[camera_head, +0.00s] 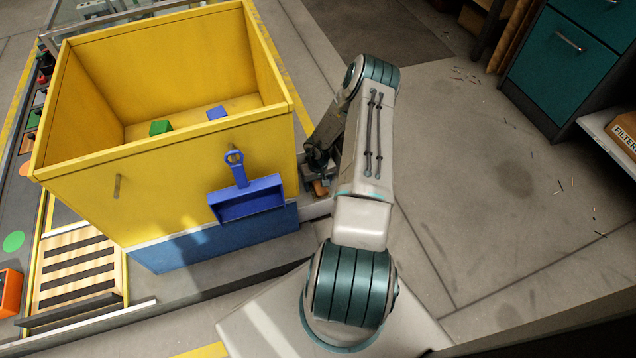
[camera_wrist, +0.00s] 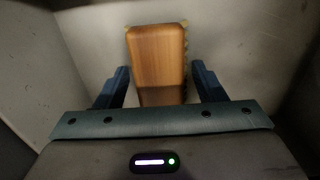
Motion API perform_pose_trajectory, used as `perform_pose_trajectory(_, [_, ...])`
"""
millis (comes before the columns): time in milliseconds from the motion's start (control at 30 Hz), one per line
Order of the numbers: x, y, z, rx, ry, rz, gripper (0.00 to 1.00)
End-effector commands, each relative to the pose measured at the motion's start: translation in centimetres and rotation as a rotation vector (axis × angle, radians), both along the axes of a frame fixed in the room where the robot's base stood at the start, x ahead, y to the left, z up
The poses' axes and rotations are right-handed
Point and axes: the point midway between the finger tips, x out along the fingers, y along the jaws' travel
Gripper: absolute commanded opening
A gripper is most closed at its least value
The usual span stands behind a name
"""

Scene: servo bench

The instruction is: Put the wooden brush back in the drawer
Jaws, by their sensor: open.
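The wooden brush (camera_wrist: 157,55) lies in a pale grey, walled compartment (camera_wrist: 245,50) in the wrist view. A strip of bristles shows along its right edge. My gripper (camera_wrist: 160,78) is open, with one dark blue finger on each side of the brush and a visible gap to each. In the head view, my gripper (camera_head: 318,160) points down just right of the yellow bin, and a small brown part of the brush (camera_head: 320,188) shows below it. The compartment is mostly hidden there by my arm; I cannot tell if it is the drawer.
The yellow bin (camera_head: 170,190) holds a green block (camera_head: 160,127) and a blue block (camera_head: 216,113). A blue dustpan (camera_head: 246,200) hangs on its front. A teal cabinet (camera_head: 560,60) stands at the far right. The floor (camera_head: 490,180) right of my arm is mostly clear.

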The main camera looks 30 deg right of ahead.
Motion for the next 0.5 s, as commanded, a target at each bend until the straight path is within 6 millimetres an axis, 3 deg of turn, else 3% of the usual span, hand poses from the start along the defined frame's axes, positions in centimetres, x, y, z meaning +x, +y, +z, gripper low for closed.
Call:
perform_pose_trajectory(167, [0.1,-0.1,2.1,-0.001,-0.003,-0.001,0.63])
perform_pose_trajectory(500, [0.0,0.0,9.4,0.0,-0.001,-0.001,0.63])
